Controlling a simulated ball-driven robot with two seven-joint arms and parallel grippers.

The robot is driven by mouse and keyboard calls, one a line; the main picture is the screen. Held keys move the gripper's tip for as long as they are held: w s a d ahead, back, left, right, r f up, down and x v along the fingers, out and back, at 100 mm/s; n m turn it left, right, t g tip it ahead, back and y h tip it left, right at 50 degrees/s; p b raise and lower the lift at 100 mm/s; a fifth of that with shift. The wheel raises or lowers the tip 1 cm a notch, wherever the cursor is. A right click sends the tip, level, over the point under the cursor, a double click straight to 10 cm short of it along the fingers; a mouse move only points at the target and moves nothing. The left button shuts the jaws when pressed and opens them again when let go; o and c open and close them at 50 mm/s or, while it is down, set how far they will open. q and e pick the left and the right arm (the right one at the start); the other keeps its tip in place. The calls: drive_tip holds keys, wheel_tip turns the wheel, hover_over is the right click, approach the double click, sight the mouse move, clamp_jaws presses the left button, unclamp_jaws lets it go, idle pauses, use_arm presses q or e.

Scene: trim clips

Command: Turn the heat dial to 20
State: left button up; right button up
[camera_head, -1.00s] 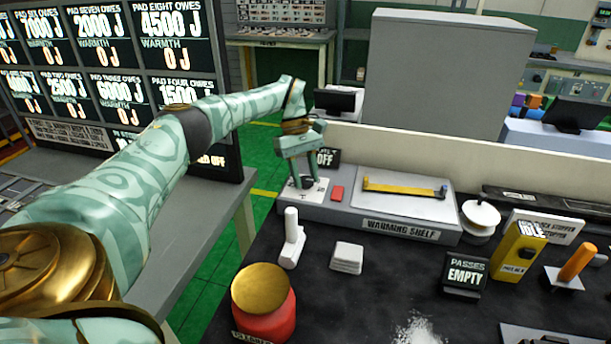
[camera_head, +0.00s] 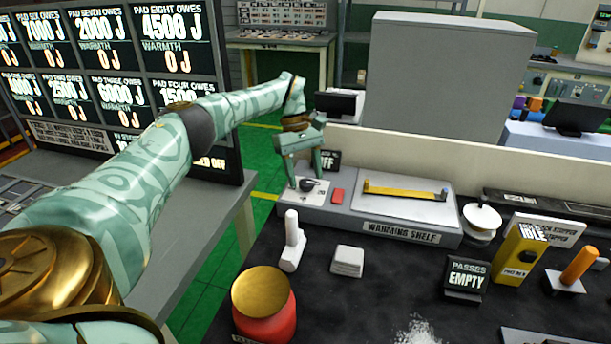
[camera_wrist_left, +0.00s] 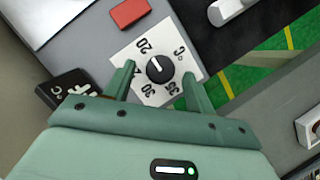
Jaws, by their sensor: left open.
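The heat dial (camera_head: 308,184) is a black knob on a white plate, at the left end of the grey warming shelf unit. In the left wrist view the knob (camera_wrist_left: 159,69) has a short white mark that points up and left, toward the printed 20. The plate (camera_wrist_left: 148,94) also carries other numbers and °C. My left gripper (camera_head: 305,178) is open, pointing down over the dial. In the left wrist view its fingertips (camera_wrist_left: 159,70) lie on either side of the knob, apart from it. My right gripper is out of view.
A red block (camera_head: 337,196) sits beside the dial plate. A dark sign (camera_head: 330,160), partly hidden, stands behind. The warming shelf (camera_head: 408,203) bears a yellow bar. A white-handled tool (camera_head: 291,242), white pads (camera_head: 347,261) and a red, gold-topped jar (camera_head: 264,305) stand in front.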

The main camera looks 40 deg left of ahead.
use_arm(q)
drive_tip(key=v, duration=0.6)
drive_tip(key=shift+r, duration=0.2)
